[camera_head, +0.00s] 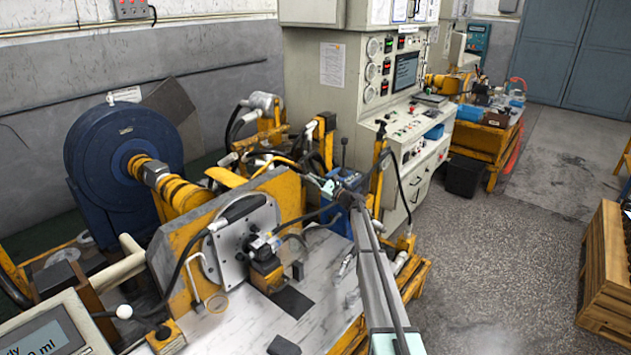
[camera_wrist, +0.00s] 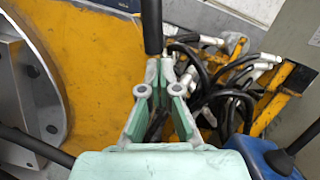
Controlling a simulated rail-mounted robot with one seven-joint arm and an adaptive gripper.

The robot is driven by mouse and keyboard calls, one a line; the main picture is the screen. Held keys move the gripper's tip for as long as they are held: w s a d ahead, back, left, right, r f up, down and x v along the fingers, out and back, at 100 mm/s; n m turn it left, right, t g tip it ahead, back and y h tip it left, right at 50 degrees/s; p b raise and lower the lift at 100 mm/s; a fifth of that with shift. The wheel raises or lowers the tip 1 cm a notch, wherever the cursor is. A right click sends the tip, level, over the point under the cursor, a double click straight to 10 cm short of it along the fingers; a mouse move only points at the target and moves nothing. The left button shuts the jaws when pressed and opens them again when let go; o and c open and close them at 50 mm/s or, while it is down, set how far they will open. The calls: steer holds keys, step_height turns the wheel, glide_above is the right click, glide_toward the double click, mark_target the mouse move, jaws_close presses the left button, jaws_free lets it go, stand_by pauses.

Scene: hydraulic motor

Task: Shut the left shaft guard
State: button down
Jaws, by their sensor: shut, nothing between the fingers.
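The shaft line with yellow parts (camera_head: 182,192) runs from the blue round housing (camera_head: 122,150) toward the upright yellow plate. A raised yellow piece (camera_head: 226,177) near that plate may be the left shaft guard; I cannot tell its hinge or exact position. My gripper (camera_head: 322,183) is over the rig, to the right of this piece, at the end of my arm reaching in from the lower right. In the wrist view its fingers (camera_wrist: 168,68) are shut and empty. A black bar (camera_wrist: 152,27) appears just beyond the fingertips; I cannot tell whether they touch it.
The yellow plate (camera_wrist: 85,65) carries a grey flange and fills the left of the wrist view. Black hoses (camera_wrist: 235,90) and yellow frame bars crowd the right. A control cabinet (camera_head: 405,150) stands behind. A display box (camera_head: 50,330) is at front left. Open floor lies right.

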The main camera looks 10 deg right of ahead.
stand_by(0.4)
steer(key=s+a+r+n+g+b, duration=0.2)
steer(key=s+a+r+n+b, duration=0.8)
steer(key=b, duration=0.3)
steer(key=s+a+n+g+b, duration=0.2)
steer(key=s+a+n+b, duration=0.4)
steer(key=a, duration=0.8)
steer(key=shift+s+a+r+b, duration=0.3)
steer(key=shift+s+b, duration=0.6)
steer(key=shift+s, duration=1)
steer(key=shift+d, duration=0.1)
